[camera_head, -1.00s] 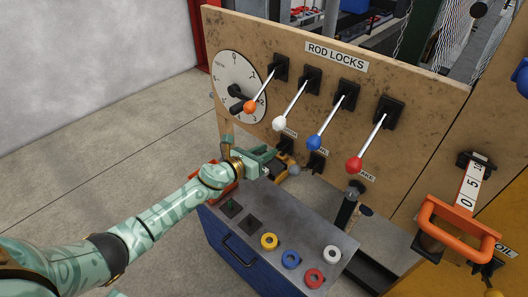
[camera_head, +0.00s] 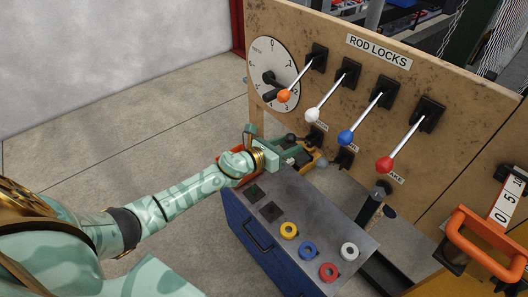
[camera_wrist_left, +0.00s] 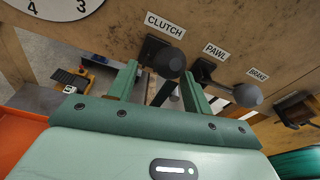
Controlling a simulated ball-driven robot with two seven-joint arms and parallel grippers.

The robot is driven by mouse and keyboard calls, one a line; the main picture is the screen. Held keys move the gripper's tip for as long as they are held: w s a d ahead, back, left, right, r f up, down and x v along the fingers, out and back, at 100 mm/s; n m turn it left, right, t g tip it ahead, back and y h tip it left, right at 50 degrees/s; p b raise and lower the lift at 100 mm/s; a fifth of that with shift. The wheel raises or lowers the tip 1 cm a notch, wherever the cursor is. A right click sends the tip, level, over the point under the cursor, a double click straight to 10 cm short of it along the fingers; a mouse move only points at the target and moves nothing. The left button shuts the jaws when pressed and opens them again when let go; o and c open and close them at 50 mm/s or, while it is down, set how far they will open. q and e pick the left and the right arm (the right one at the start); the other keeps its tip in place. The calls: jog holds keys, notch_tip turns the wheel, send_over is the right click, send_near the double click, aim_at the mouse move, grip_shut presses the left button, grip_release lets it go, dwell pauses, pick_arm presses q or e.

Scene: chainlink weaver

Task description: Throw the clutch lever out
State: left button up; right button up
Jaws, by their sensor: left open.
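The clutch lever, with a dark round knob (camera_wrist_left: 169,62), sits under the CLUTCH label (camera_wrist_left: 165,24) in the left wrist view. My left gripper (camera_wrist_left: 160,85) is open, with one finger to each side of this lever. The knob shows between and just beyond the fingertips; I cannot tell whether either finger touches it. In the head view my left gripper (camera_head: 283,146) is at the lower left of the board, by the clutch lever's black mount (camera_head: 316,136), and partly covers the lever. My right gripper is not in view.
The pawl lever's knob (camera_wrist_left: 246,96) is close to the right finger. Four-coloured rod lock levers, including the orange knob (camera_head: 284,96), hang above my gripper. A blue cabinet (camera_head: 262,240) with coloured rings stands below. An orange handle (camera_head: 480,245) is far right.

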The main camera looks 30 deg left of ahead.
pick_arm(q)
jog(key=v, duration=1.3)
jog(key=shift+s+r, duration=0.2)
jog(key=shift+s, duration=0.05)
